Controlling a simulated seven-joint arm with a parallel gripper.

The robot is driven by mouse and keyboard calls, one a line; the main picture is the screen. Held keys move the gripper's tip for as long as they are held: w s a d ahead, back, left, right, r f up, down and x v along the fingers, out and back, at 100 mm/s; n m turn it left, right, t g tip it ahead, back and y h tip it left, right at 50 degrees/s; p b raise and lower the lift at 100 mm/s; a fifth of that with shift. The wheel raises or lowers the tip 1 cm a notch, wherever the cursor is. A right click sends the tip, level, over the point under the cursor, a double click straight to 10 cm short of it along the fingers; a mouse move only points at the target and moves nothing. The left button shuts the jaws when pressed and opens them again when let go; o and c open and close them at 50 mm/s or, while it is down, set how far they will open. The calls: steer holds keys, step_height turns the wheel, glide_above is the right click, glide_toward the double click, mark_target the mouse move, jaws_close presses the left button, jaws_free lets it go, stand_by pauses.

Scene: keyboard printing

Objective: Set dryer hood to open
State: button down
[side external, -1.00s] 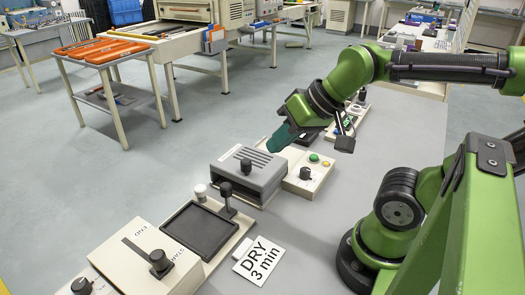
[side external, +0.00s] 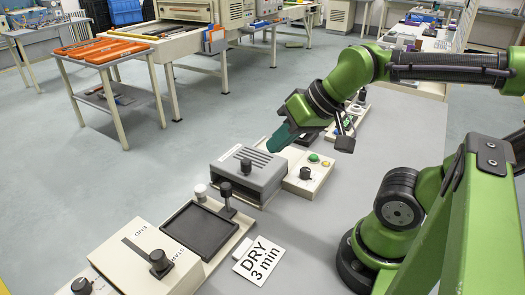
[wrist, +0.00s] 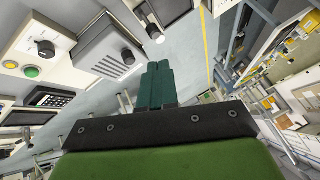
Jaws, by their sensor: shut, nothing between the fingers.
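The dryer hood (side external: 249,175) is a grey box with vent slots and a black knob (side external: 246,165) on it. It appears lowered over its base. In the wrist view the hood (wrist: 104,58) is at the upper left, with its black knob (wrist: 127,56) at the right side. My gripper (side external: 277,143) is shut and empty, with dark green fingers. It is above and behind the hood in the side view, apart from the knob. The fingers (wrist: 160,85) are together in the wrist view.
Right of the hood is a control box (side external: 305,174) with a black dial and green and yellow buttons. Left of it are a dark flat tray (side external: 200,229) with an upright black lever (side external: 226,197) and a cream box (side external: 147,265). A "DRY 3 min" card (side external: 260,259) lies in front.

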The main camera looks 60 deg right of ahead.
mark_target(246, 161)
steer(key=c, duration=1.8)
jaws_free()
